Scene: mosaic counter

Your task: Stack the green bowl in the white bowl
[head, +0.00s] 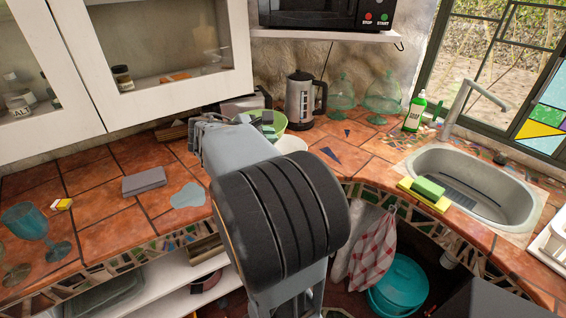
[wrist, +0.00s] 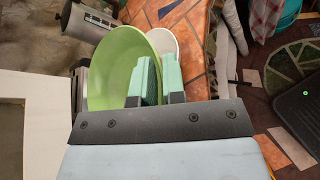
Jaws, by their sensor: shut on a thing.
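The green bowl (wrist: 108,75) is in my gripper (wrist: 160,72), in the wrist view; the two green-padded fingers are shut on its right-hand wall. In the head view the green bowl (head: 280,121) shows past my arm, which hides the fingertips and much of the bowl. The white bowl (head: 291,144) is on the tiled counter, just below the green bowl in the head view and partly hidden by my arm. In the wrist view the white bowl (wrist: 163,39) shows behind the green one, which overlaps its left side. I cannot tell the height gap between the bowls.
A kettle (head: 300,100) and glass domes (head: 383,96) stand at the back. A green bottle (head: 414,111) is near the sink (head: 480,180). A grey block (head: 144,181) and blue goblet (head: 38,232) are at left. A wall cabinet (head: 150,60) overhangs the left counter.

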